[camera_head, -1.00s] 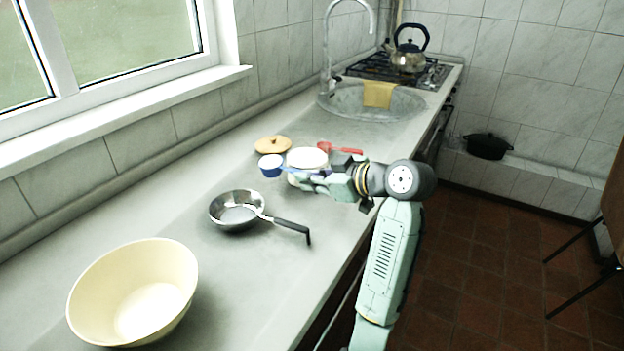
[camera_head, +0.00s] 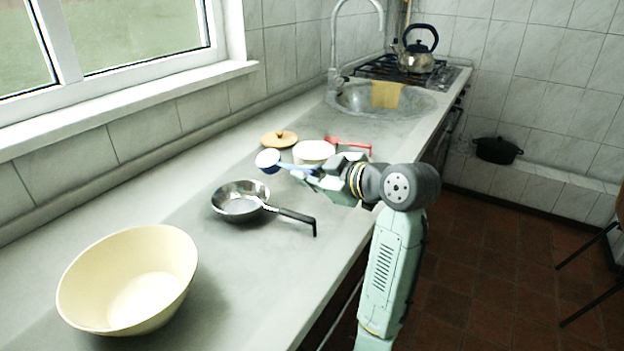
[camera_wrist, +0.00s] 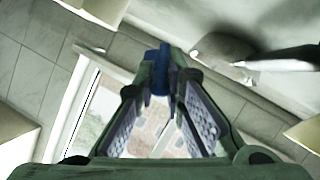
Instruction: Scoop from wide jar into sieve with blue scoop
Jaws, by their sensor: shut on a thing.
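My gripper (camera_head: 314,180) is shut on the handle of the blue scoop (camera_head: 268,161). In the wrist view the blue handle (camera_wrist: 157,68) is between the gripper's fingertips. The scoop's pale round cup is held left of the white wide jar (camera_head: 314,152), above the counter and clear of the jar's mouth. Its contents cannot be made out. The jar is partly hidden by my gripper. A shiny round metal vessel (camera_head: 236,196) with a black handle, perhaps the sieve, lies on the counter in front of the scoop; whether it has mesh cannot be told.
A round wooden lid (camera_head: 279,138) lies behind the scoop. A red-handled utensil (camera_head: 352,145) is behind my gripper. A large cream bowl (camera_head: 130,280) stands at the front left. The sink (camera_head: 415,103) is farther back. Clear counter lies between bowl and metal vessel.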

